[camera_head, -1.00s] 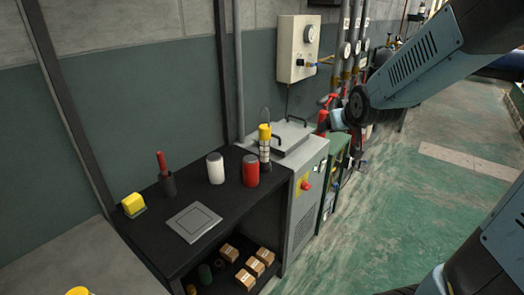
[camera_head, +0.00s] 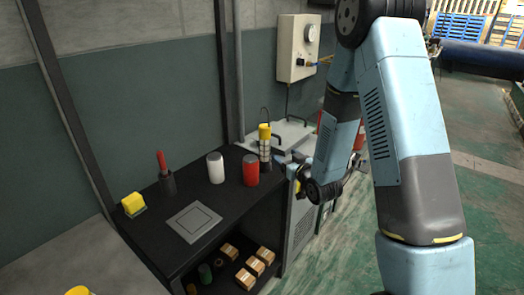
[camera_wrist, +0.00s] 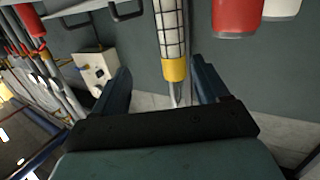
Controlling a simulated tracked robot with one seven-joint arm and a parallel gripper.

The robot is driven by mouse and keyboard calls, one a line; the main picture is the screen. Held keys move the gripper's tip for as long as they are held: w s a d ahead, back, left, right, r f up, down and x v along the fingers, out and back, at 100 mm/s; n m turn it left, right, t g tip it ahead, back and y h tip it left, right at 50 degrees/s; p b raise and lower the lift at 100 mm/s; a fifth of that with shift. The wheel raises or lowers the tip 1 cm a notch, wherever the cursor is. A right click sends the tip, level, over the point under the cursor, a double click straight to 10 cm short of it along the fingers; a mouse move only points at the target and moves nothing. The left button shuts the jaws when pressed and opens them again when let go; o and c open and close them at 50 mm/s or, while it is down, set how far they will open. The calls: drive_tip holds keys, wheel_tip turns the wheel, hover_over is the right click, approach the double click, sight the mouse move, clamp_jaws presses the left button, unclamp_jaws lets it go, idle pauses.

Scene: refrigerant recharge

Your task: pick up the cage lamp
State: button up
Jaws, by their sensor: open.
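The cage lamp (camera_head: 264,146) stands upright at the right end of the black bench, with a yellow cap, a pale caged body and a dark base. In the wrist view the lamp (camera_wrist: 171,30) appears upside down, its yellow cap lined up with the gap between my fingers. My gripper (camera_wrist: 161,66) is open and empty. In the head view my gripper (camera_head: 287,162) is just right of the lamp, partly hidden by my wrist. I cannot tell whether the fingertips reach around the lamp.
A red can (camera_head: 251,170) stands close left of the lamp, with a white can (camera_head: 216,168) beyond it. The black bench (camera_head: 232,208) also holds a flat grey panel (camera_head: 194,222), a red-handled tool in a cup (camera_head: 164,172) and a yellow block (camera_head: 133,204). A grey cabinet (camera_head: 301,225) adjoins the bench.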

sight(268, 149)
drive_tip(key=shift+t+y, duration=0.4)
drive_tip(key=shift+y, duration=0.1)
drive_tip(key=x, duration=0.4)
drive_tip(key=f+x, duration=0.1)
drive_tip(key=x, duration=0.4)
drive_tip(key=a+f+x, duration=0.1)
drive_tip(key=x, duration=0.3)
drive_tip(key=shift+s+a+f, duration=0.1)
drive_tip(key=shift+a+f, duration=0.05)
drive_tip(key=shift+a, duration=0.05)
drive_tip(key=c, duration=1.2)
drive_tip(key=shift+c, duration=0.2)
